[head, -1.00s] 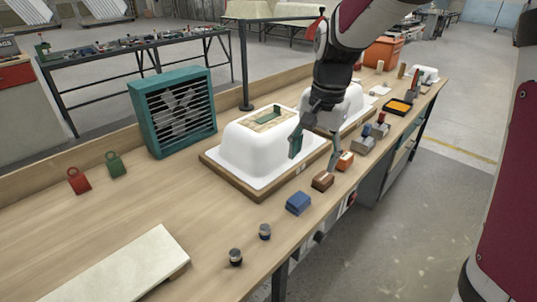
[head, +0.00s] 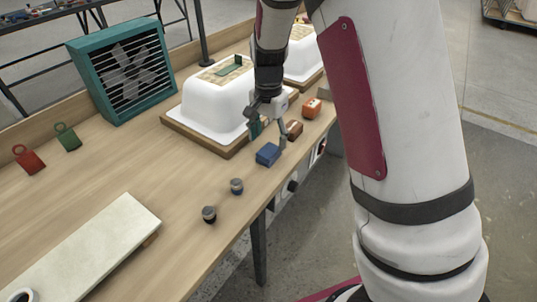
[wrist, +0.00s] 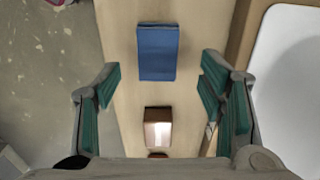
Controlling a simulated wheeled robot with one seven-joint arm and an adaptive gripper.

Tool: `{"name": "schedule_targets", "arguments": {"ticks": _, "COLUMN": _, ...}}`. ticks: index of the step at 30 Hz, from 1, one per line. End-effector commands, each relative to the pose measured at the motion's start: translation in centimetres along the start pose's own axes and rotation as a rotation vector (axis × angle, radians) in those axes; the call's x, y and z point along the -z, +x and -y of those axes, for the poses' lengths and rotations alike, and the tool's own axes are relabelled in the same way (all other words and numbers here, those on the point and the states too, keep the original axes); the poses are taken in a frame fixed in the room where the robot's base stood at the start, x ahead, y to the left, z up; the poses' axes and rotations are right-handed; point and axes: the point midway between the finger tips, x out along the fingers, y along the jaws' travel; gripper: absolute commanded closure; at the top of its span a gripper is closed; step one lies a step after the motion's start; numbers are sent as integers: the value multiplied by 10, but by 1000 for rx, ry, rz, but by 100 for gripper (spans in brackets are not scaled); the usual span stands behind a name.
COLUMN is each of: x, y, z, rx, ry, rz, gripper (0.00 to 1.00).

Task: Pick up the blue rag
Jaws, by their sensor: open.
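The blue rag (head: 268,154) is a folded blue block lying on the wooden bench near its front edge. In the wrist view the blue rag (wrist: 158,52) lies flat at the upper middle, ahead of the fingertips and in line with the gap between them. My gripper (head: 269,135) points down above the bench, close to the rag. In the wrist view my gripper (wrist: 160,86) is open and empty, its green-padded fingers wide apart. I cannot tell its exact height above the bench.
A brown block (wrist: 158,127) lies between the finger bases in the wrist view. A white tub shell (head: 215,105) on a wooden board stands beside the gripper. Two small dark-and-grey knobs (head: 236,186) and an orange block (head: 311,108) are along the front edge.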

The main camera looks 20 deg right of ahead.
Motion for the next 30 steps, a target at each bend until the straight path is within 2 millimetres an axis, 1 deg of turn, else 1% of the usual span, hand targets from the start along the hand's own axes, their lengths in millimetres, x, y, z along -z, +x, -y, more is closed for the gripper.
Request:
{"name": "schedule_targets", "arguments": {"ticks": 5, "x": -2, "y": 19, "z": -2, "rx": -3, "ry": -1, "rz": 1, "gripper": 37}}
{"name": "schedule_targets", "arguments": {"ticks": 9, "x": -3, "y": 40, "z": -3, "rx": -3, "ry": 0, "rz": 2, "gripper": 37}}
{"name": "schedule_targets", "arguments": {"ticks": 12, "x": -2, "y": 49, "z": -3, "rx": -2, "ry": -1, "rz": 0, "gripper": 37}}
{"name": "schedule_targets", "arguments": {"ticks": 15, "x": -3, "y": 53, "z": -3, "rx": -1, "ry": -1, "rz": 0, "gripper": 37}}
{"name": "schedule_targets", "arguments": {"ticks": 21, "x": -3, "y": 52, "z": -3, "rx": 0, "ry": -1, "rz": 0, "gripper": 37}}
{"name": "schedule_targets", "arguments": {"ticks": 23, "x": -3, "y": 52, "z": -3, "rx": 0, "ry": -1, "rz": 0, "gripper": 50}}
{"name": "schedule_targets", "arguments": {"ticks": 24, "x": -2, "y": 52, "z": -3, "rx": 0, "ry": -1, "rz": 0, "gripper": 59}}
{"name": "schedule_targets", "arguments": {"ticks": 26, "x": -2, "y": 52, "z": -3, "rx": 0, "ry": -1, "rz": 0, "gripper": 73}}
{"name": "schedule_targets", "arguments": {"ticks": 27, "x": -3, "y": 52, "z": -3, "rx": 0, "ry": -1, "rz": 0, "gripper": 82}}
{"name": "schedule_targets", "arguments": {"ticks": 28, "x": -3, "y": 52, "z": -3, "rx": 0, "ry": -1, "rz": 0, "gripper": 88}}
{"name": "schedule_targets", "arguments": {"ticks": 30, "x": -2, "y": 52, "z": -3, "rx": 0, "ry": -1, "rz": -1, "gripper": 88}}
